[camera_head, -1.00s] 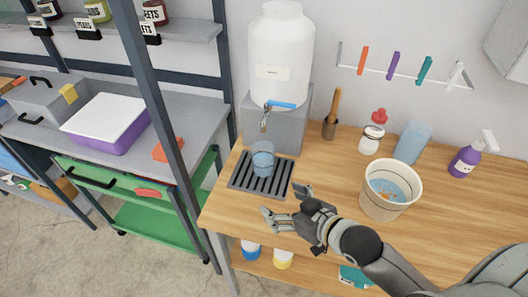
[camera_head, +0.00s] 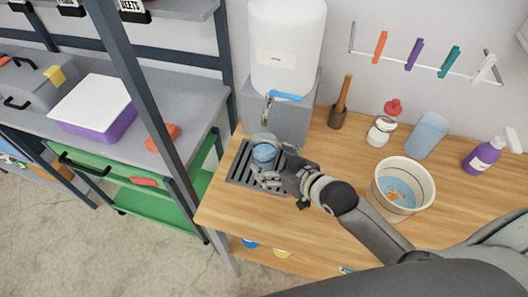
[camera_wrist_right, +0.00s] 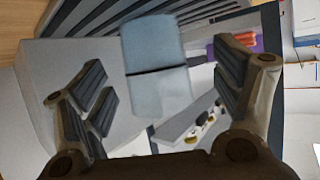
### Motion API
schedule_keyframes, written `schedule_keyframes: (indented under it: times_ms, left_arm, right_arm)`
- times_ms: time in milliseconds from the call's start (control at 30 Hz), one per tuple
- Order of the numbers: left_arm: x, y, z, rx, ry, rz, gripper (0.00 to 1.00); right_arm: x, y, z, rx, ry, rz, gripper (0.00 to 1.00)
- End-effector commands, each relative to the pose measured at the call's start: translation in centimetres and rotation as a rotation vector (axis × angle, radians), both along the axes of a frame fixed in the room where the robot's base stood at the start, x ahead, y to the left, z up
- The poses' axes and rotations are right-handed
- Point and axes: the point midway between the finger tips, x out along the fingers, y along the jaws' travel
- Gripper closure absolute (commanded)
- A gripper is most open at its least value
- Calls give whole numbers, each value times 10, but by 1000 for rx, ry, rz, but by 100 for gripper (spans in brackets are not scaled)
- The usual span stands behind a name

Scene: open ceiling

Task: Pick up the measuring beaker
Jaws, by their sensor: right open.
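The measuring beaker (camera_head: 264,152), a small clear bluish cup, stands on the dark slatted drip tray (camera_head: 238,176) under the dispenser's tap. My right gripper (camera_head: 273,166) is at the beaker's near right side, with its fingers open around or beside it. In the right wrist view the beaker (camera_wrist_right: 157,68) shows between the two spread fingers, with a dark line across it. The fingers look apart from it there. The gripper hides part of the beaker and tray in the head view. My left gripper is not in view.
The white dispenser (camera_head: 286,45) stands on a grey block behind the tray. A bucket (camera_head: 402,185) with water and orange shapes stands right of my right arm.

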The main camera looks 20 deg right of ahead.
Motion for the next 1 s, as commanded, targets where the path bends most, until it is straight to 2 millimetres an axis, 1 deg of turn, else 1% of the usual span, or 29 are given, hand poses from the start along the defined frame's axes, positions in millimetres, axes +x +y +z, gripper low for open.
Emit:
schedule_keyframes:
  times_ms: [167, 300, 367, 533, 800, 867, 1000]
  left_arm:
    - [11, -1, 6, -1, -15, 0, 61]
    - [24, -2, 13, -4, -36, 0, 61]
    - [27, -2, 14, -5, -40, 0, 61]
    - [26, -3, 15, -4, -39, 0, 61]
    - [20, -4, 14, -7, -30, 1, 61]
    - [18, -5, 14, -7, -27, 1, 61]
    - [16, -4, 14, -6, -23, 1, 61]
  right_arm:
    - [12, 2, -5, 0, 0, -1, 15]
    - [27, 5, -12, 0, -1, 0, 15]
    - [33, 7, -16, 2, 0, -2, 15]
    - [44, 12, -23, 1, -2, 0, 15]
    - [45, 12, -25, -1, 0, 0, 15]
    - [45, 12, -25, -1, 0, 0, 21]
    - [45, 12, -25, -1, -1, 0, 39]
